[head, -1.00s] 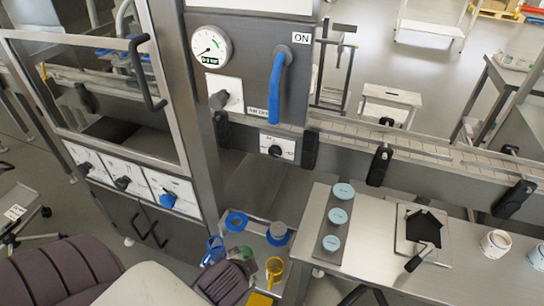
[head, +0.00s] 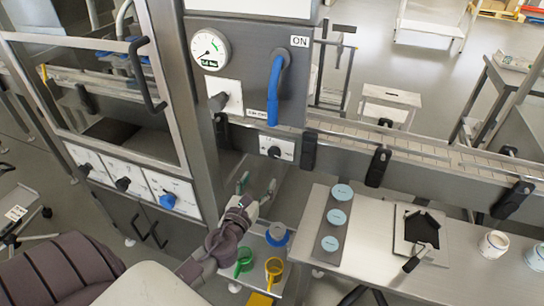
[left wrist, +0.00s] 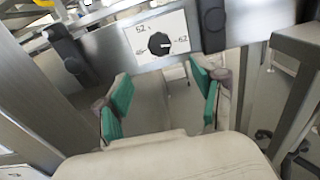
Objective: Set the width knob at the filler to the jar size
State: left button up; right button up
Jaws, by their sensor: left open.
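The width knob (head: 275,151) is a small black dial on a white plate on the filler's front, under the blue lever handle. In the left wrist view, the knob (left wrist: 160,43) has numbers around it, with 52 at upper left and 62 at right. A pale mark on the knob seems to face the 62 side, but it is small. My left gripper (head: 257,186) is open and empty, below the knob and apart from it. Its teal finger pads (left wrist: 163,98) stand wide apart in the left wrist view. My right gripper is not in view.
Black clamps (head: 309,150) stick out along the conveyor rail (head: 420,157) right of the knob. White jars (head: 494,243) stand on the right table.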

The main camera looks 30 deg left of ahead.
aim_at(273, 156)
pick_arm(q)
jog(key=x, duration=1.1)
jog(key=shift+a, duration=0.1)
jog(key=c, duration=1.1)
jog(key=shift+c, duration=0.2)
